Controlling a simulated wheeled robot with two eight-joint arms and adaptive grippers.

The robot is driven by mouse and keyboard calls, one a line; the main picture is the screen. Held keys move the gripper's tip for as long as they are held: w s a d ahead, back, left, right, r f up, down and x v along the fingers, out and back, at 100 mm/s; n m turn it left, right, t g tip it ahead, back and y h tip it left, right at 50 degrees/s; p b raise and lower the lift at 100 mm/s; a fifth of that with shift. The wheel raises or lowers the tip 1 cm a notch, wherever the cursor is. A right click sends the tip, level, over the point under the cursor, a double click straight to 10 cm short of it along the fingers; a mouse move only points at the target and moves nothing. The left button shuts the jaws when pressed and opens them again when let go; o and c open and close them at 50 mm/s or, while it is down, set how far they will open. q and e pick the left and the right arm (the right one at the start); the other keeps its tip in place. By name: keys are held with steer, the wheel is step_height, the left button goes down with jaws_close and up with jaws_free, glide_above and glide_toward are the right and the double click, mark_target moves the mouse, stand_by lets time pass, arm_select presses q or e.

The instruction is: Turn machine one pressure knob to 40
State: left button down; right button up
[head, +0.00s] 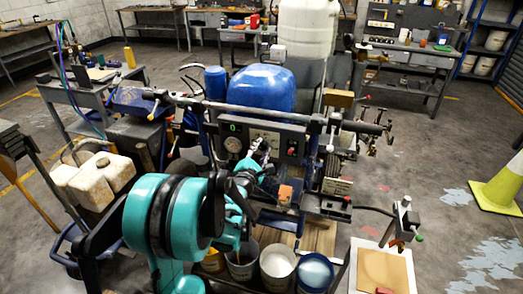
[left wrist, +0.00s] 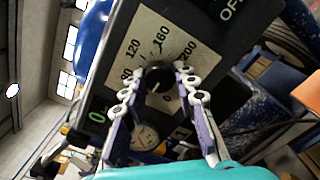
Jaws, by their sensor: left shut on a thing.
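The pressure knob (left wrist: 159,80) is a round black knob with a pale mark, on a cream dial plate (left wrist: 151,38) printed 80, 120, 160, 200 and 0. The 40 is hidden behind a finger, and I cannot read the knob's exact setting. My left gripper (left wrist: 159,84) is shut on the knob, one pale jointed finger on each side. In the head view, my left gripper (head: 262,147) is at the dark control panel (head: 291,148); the knob itself is hard to make out there.
A round gauge (left wrist: 145,136) and a green display reading 0 (left wrist: 97,117) sit near the dial. In the head view, a red switch (head: 292,143) is right of it. Paint buckets (head: 278,266) stand below. A yellow-green cone (head: 500,185) stands on open floor at right.

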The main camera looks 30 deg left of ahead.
arm_select(q)
steer(key=shift+m, duration=0.3)
steer(key=c, duration=1.2)
jaws_free()
steer(key=shift+o, duration=0.2)
steer(key=v, duration=1.2)
